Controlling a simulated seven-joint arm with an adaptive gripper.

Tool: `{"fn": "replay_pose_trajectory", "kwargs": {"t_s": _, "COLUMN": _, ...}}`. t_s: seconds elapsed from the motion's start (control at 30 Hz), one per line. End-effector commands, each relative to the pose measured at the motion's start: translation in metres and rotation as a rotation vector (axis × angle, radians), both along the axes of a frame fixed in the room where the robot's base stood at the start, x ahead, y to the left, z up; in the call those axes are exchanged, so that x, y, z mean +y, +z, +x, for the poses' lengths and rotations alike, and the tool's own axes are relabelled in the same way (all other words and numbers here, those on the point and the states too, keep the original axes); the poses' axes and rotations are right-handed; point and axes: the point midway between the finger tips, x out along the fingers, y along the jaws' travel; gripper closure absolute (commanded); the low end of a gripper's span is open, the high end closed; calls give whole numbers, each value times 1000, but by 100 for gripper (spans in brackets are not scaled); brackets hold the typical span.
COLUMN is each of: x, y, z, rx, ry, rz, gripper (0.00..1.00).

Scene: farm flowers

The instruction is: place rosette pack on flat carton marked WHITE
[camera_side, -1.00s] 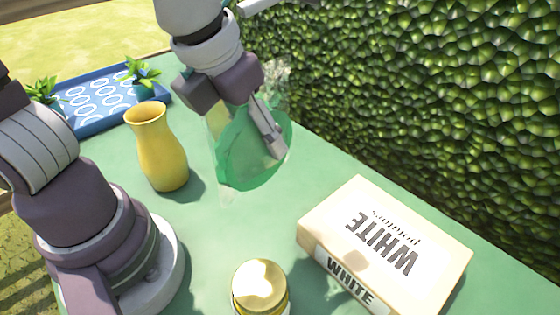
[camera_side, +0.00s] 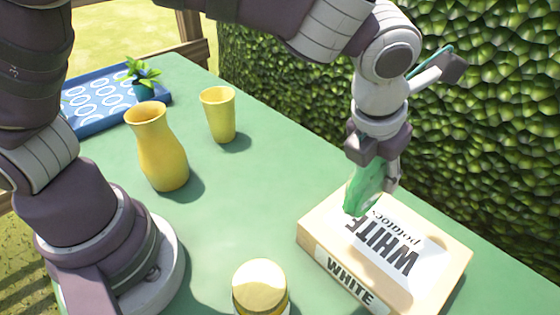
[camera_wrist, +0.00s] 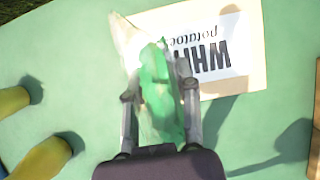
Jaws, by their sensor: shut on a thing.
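The rosette pack (camera_side: 364,191) is a green item in a clear bag. My gripper (camera_side: 378,180) is shut on it and holds it at the back left part of the carton. In the wrist view the pack (camera_wrist: 158,95) is between the two fingers of my gripper (camera_wrist: 160,100), overlapping the carton's edge. The flat carton marked WHITE (camera_side: 430,268) is a cream box lying on the table; its printed top also shows in the wrist view (camera_wrist: 240,85). Whether the pack touches the carton, I cannot tell.
A yellow vase (camera_side: 160,150), a yellow cup (camera_side: 219,115) and a gold-lidded jar (camera_side: 260,285) stand on the green table (camera_side: 250,190). A blue tray (camera_side: 85,125) with a potted plant (camera_side: 143,78) is at the back left. A hedge (camera_side: 470,120) borders the right.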

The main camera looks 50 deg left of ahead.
Motion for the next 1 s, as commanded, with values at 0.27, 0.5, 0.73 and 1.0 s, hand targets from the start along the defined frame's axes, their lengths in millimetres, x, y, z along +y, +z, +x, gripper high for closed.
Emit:
{"fn": "replay_pose_trajectory", "kwargs": {"t_s": 0.27, "x": -11, "y": -19, "z": 16, "rx": 5, "ry": 1, "rz": 3, "gripper": 98}}
{"fn": "replay_pose_trajectory", "kwargs": {"t_s": 0.5, "x": -11, "y": -37, "z": 16, "rx": 0, "ry": 0, "rz": -2, "gripper": 98}}
{"fn": "replay_pose_trajectory", "kwargs": {"t_s": 0.73, "x": -11, "y": -40, "z": 16, "rx": 0, "ry": 1, "rz": -1, "gripper": 98}}
{"fn": "replay_pose_trajectory", "kwargs": {"t_s": 1.0, "x": -11, "y": -40, "z": 16, "rx": -1, "ry": 0, "rz": -2, "gripper": 45}}
